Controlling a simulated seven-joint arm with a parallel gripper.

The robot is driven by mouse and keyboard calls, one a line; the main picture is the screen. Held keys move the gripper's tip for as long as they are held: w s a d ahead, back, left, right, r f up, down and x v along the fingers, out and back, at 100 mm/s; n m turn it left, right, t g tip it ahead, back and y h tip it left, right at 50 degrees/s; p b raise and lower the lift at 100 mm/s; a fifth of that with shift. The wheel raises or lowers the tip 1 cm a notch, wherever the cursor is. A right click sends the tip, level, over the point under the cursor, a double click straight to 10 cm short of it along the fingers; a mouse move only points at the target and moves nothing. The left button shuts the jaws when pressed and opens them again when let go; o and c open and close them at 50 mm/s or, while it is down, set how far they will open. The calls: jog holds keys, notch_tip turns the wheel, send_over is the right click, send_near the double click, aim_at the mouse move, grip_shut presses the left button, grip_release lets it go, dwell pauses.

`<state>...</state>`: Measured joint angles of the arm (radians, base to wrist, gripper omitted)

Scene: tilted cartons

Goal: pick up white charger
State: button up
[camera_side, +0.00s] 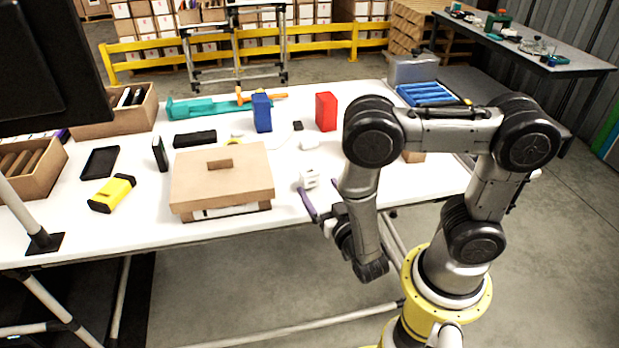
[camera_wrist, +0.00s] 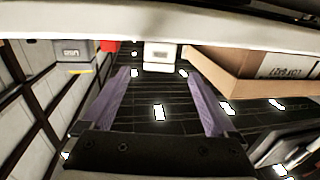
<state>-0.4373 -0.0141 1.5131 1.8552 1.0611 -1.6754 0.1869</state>
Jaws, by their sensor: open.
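A small white block with dark marks, which looks like the white charger (camera_side: 309,178), stands near the front edge of the white table, just right of the cardboard carton. In the wrist view the white charger (camera_wrist: 160,56) is ahead of my fingers, near the middle. My gripper (camera_side: 320,201) is at the table's front edge, just in front of the charger. Its two purple fingers are spread, with nothing between them in the wrist view (camera_wrist: 158,80). The charger's lower part is hard to make out.
The cardboard carton (camera_side: 222,185) is close on the left; it also shows at right in the wrist view (camera_wrist: 250,82). Behind stand a red box (camera_side: 326,111), a blue box (camera_side: 262,113) and another small white item (camera_side: 309,143). A yellow item (camera_side: 112,193) lies far left.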

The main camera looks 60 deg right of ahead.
aim_at(309, 170)
jog(key=shift+x, duration=3.6)
jog(key=shift+r, duration=0.1)
jog(key=c, duration=1.5)
jog(key=shift+o, duration=0.2)
jog(key=shift+r, duration=0.4)
notch_tip(309, 170, up, 2)
jog(key=shift+r, duration=0.1)
jog(key=s+a+r, duration=0.3)
jog(key=s+r, duration=0.6)
jog(key=s, duration=0.4)
jog(key=shift+s+a+r, duration=0.25)
jog(key=shift+a+r, duration=0.15)
